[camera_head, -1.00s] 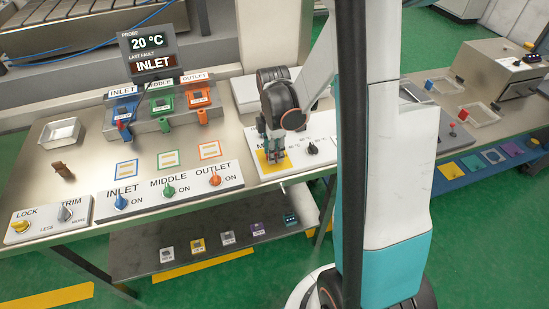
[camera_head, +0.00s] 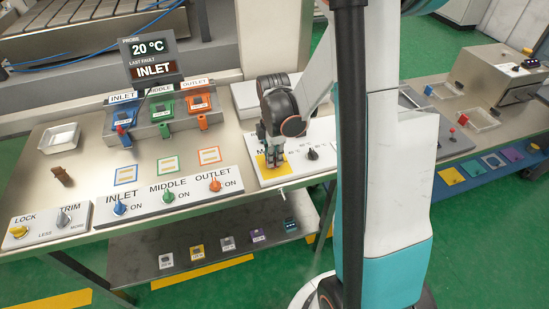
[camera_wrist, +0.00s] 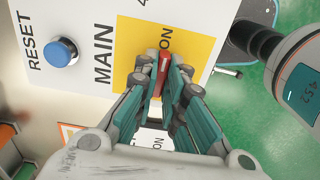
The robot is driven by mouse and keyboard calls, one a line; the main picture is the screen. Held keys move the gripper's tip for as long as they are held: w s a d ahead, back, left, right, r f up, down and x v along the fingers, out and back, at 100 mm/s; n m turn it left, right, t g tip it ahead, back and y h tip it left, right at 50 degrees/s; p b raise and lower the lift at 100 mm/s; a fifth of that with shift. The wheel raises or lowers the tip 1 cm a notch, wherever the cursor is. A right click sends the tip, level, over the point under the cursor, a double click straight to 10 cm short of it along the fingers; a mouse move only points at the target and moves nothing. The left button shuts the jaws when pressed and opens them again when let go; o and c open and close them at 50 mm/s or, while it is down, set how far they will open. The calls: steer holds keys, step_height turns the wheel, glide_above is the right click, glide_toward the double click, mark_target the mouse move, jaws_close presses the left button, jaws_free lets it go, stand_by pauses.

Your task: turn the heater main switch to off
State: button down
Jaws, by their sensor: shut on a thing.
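The heater main switch is a red handle (camera_wrist: 163,72) on a yellow square plate (camera_wrist: 186,35) beside the printed word MAIN in the wrist view. The word ON shows next to the handle; any OFF mark is hidden by my fingers. My gripper (camera_wrist: 160,88) is shut on the red handle, with a finger on each side of it. In the head view my gripper (camera_head: 273,160) is down at the yellow plate (camera_head: 262,170), and the handle is hidden behind the fingers.
A blue RESET button (camera_wrist: 61,52) is on the same white panel. A black knob (camera_head: 312,153) stands just right of my gripper in the head view. The INLET, MIDDLE and OUTLET knobs (camera_head: 168,196) sit on a panel to the left.

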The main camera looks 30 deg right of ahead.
stand_by(0.5)
steer(key=shift+n+b, duration=0.45)
steer(key=shift+n, duration=1.55)
steer(key=shift+n+b, duration=0.4)
steer(key=shift+n, duration=0.4)
